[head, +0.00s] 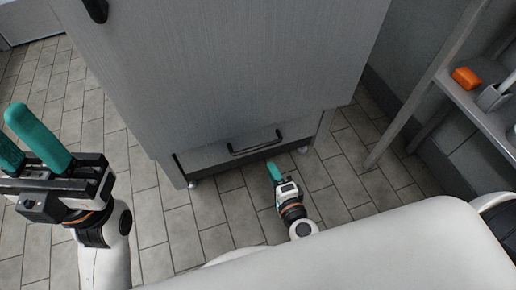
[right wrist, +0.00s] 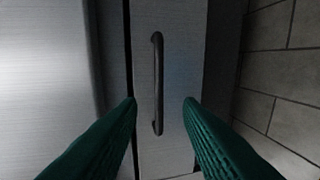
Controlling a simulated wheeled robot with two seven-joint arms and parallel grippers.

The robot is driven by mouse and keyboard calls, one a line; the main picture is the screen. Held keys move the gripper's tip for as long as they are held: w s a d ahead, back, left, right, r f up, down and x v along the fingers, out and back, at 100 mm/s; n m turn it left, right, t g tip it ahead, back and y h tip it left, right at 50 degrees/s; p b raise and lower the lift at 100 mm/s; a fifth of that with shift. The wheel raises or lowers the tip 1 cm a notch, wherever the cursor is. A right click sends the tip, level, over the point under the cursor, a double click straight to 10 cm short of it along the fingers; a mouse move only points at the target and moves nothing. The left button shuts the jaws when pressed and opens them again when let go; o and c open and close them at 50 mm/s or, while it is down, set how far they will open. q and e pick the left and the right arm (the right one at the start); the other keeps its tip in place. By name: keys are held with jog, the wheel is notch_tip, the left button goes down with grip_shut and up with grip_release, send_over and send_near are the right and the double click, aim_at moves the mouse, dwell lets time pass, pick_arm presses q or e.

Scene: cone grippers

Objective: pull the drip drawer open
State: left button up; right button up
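The drip drawer (head: 216,155) is a low grey panel at the bottom of a grey cabinet, and it looks shut. Its black bar handle (head: 256,144) runs across its front. In the right wrist view the handle (right wrist: 158,84) stands upright in the picture, between and beyond the two teal fingers. My right gripper (head: 272,170) is low, just in front of the drawer; in its wrist view (right wrist: 161,103) the fingers are apart with nothing between their tips. My left gripper (head: 22,136) is at the left, its teal fingers apart and empty.
The tall cabinet (head: 225,70) stands on small feet above the tiled floor (head: 155,215). At the right a metal shelf (head: 480,112) carries an orange block (head: 466,78) and grey items. Tiled floor is free left and right of the cabinet.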

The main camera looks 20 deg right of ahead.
aim_at(260, 148)
jog(key=b+x, duration=0.1)
jog(key=x, duration=1)
jog(key=shift+w, duration=0.4)
grip_shut()
